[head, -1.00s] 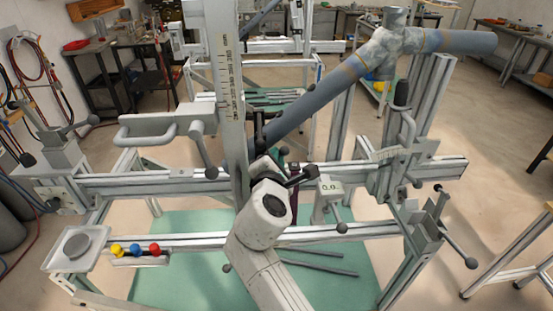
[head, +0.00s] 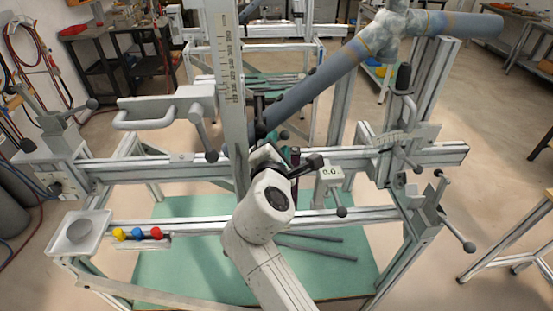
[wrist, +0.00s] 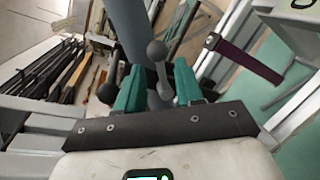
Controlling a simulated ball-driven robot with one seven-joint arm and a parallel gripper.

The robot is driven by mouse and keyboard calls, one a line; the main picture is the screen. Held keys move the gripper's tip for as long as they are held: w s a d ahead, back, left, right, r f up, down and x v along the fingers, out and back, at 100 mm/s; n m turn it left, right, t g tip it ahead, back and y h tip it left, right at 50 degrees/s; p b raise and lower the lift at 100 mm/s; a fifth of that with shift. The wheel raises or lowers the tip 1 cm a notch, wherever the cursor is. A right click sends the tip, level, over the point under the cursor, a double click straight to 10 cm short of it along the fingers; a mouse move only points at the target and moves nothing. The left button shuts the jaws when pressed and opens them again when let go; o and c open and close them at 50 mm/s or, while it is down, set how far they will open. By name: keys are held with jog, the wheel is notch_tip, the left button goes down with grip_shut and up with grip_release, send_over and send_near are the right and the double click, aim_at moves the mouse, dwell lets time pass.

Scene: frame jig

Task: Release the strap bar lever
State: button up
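My gripper shows in the wrist view as two teal fingers (wrist: 158,76) standing apart, so it is open. A grey lever with a round ball knob (wrist: 157,51) rises in the gap between the fingers. I cannot tell whether either finger touches it. A dark ball knob (wrist: 107,93) lies beside the left finger. A dark purple strap (wrist: 246,60) with a black end is to the right of the fingers.
A thick grey-blue tube (head: 320,85) slants up behind my gripper. The upright scale post (head: 229,60) stands close on the left. A small box reading 0.0 (head: 329,173) is to the right. A tray (head: 80,233) and coloured knobs (head: 138,234) are at the left.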

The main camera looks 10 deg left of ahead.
jog(key=s+d+r, duration=0.1)
jog(key=s, duration=0.7)
jog(key=shift+r+b, duration=0.3)
jog(key=shift+b, duration=0.05)
jog(key=shift+w, duration=0.1)
jog(key=shift+c, duration=0.5)
